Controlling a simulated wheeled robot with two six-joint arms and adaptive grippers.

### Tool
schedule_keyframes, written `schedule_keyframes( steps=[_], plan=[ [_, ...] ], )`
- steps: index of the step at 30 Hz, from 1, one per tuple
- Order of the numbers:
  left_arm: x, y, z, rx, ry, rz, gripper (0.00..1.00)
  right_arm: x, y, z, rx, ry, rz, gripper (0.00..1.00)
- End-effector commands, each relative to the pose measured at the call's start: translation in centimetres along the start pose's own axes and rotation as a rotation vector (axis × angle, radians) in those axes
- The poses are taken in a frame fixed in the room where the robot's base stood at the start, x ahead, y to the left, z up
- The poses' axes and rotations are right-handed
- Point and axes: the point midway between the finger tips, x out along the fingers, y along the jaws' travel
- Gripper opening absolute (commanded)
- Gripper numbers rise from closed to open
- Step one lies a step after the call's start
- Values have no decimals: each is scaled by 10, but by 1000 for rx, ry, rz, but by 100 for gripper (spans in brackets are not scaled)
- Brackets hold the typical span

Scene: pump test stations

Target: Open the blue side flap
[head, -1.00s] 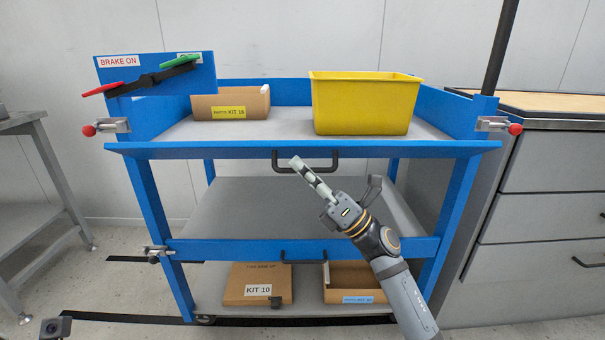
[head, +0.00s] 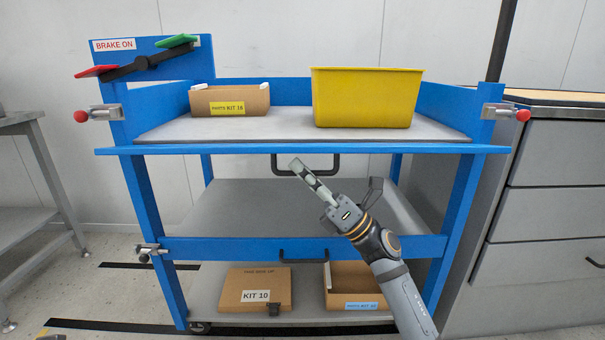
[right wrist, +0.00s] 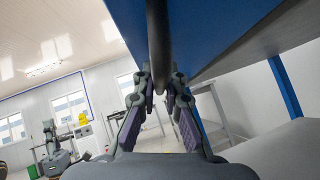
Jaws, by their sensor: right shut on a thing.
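The blue side flap (head: 300,150) runs along the front of the trolley's top shelf. It shows as a thin blue strip, tilted outward and down. A black bar handle (head: 338,164) is on it. My right gripper (head: 300,168) reaches up from below and is shut on the handle. In the right wrist view the dark bar (right wrist: 157,45) stands between the gripper's fingers (right wrist: 159,90), with the broad blue panel (right wrist: 235,25) above. Latches with red knobs stand at the left (head: 98,113) and right (head: 500,112) posts, clear of the flap. My left gripper is not in view.
On the top shelf stand a yellow bin (head: 365,100) and a cardboard kit box (head: 230,100). A lower blue panel (head: 220,249) with its own handle is below my gripper. Boxes lie on the bottom shelf. A grey drawer cabinet (head: 550,180) stands close at the right.

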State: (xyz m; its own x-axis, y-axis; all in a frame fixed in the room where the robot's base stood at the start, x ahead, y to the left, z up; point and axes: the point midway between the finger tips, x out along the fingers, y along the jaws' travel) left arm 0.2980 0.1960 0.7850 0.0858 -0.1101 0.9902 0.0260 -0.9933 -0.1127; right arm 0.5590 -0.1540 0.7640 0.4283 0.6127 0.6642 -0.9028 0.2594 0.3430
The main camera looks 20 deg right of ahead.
Motion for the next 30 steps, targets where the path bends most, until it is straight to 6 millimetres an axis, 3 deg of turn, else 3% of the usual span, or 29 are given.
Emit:
schedule_keyframes(
  steps=[11, 12, 17, 26, 30],
  plan=[
    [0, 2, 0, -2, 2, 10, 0, 0, 1, 0, 1, 0, 4, 0],
    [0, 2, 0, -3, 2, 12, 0, 0, 1, 0, 1, 0, 4, 11],
    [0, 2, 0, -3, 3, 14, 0, 0, 1, 0, 1, 0, 4, 33],
    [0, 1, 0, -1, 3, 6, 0, 0, 1, 0, 1, 0, 4, 33],
    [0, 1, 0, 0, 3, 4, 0, -9, 0, 0, 0, 3, 2, 33]
  ],
)
